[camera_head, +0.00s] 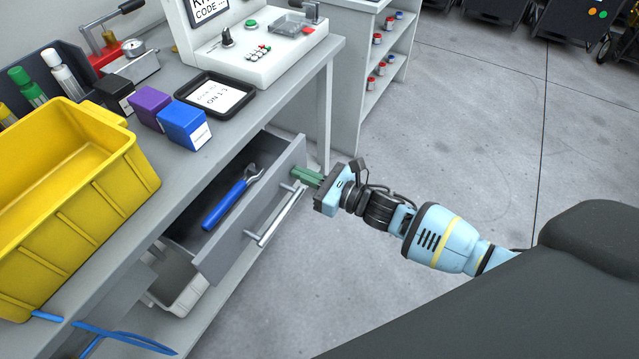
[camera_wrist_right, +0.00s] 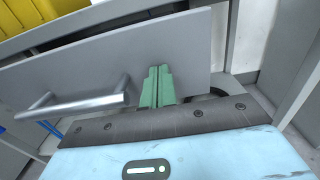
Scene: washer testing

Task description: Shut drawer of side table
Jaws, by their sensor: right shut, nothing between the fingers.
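The grey drawer (camera_head: 238,232) of the side table (camera_head: 255,105) stands open in the head view. A blue-handled wrench (camera_head: 232,197) lies inside it. A silver bar handle (camera_head: 275,216) is on the drawer front; the handle also shows in the right wrist view (camera_wrist_right: 75,107). My right gripper (camera_head: 300,172) is shut and empty. Its green fingers (camera_wrist_right: 157,85) point at the drawer front near its far end, beside the handle. They look very close to the panel; I cannot tell if they touch. My left gripper is not in view.
A yellow bin (camera_head: 75,200), blue box (camera_head: 184,126), purple box (camera_head: 150,108) and black tray (camera_head: 215,92) stand on the tabletop. A white bin (camera_head: 178,285) sits below the drawer. A shelf unit (camera_head: 345,100) stands beyond. The floor to the right is mostly clear.

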